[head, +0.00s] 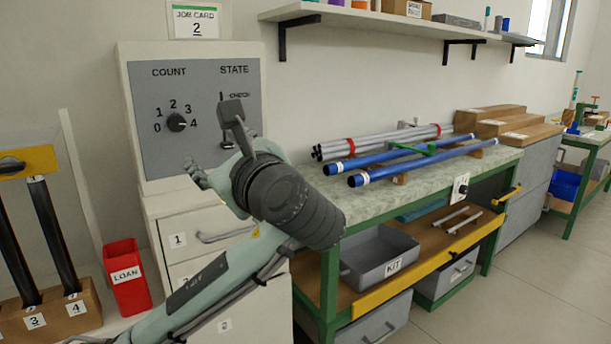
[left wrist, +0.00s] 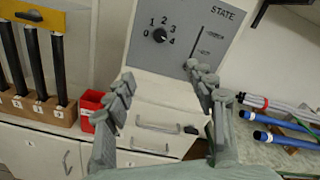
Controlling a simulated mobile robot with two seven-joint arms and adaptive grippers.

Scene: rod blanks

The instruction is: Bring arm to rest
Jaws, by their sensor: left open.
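My left arm comes in from the lower left in the head view. Its left gripper (head: 207,165) is in the air in front of the grey panel (head: 160,100) and above the drawer cabinet (head: 178,205). In the left wrist view the left gripper (left wrist: 160,92) has its two grey fingers wide apart, with nothing between them. The COUNT dial (left wrist: 160,35) and STATE slot show beyond the fingers. My wrist hides part of the panel and of the bench in the head view. My right gripper is not in view.
Blue rods (head: 415,160) and silver rods (head: 385,141) lie on the bench (head: 345,205) to the right. A grey KIT bin (head: 380,258) is on its lower shelf. A red LOAN bin (head: 127,280) and a rack of black rods (head: 52,235) stand at left. The floor at right is clear.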

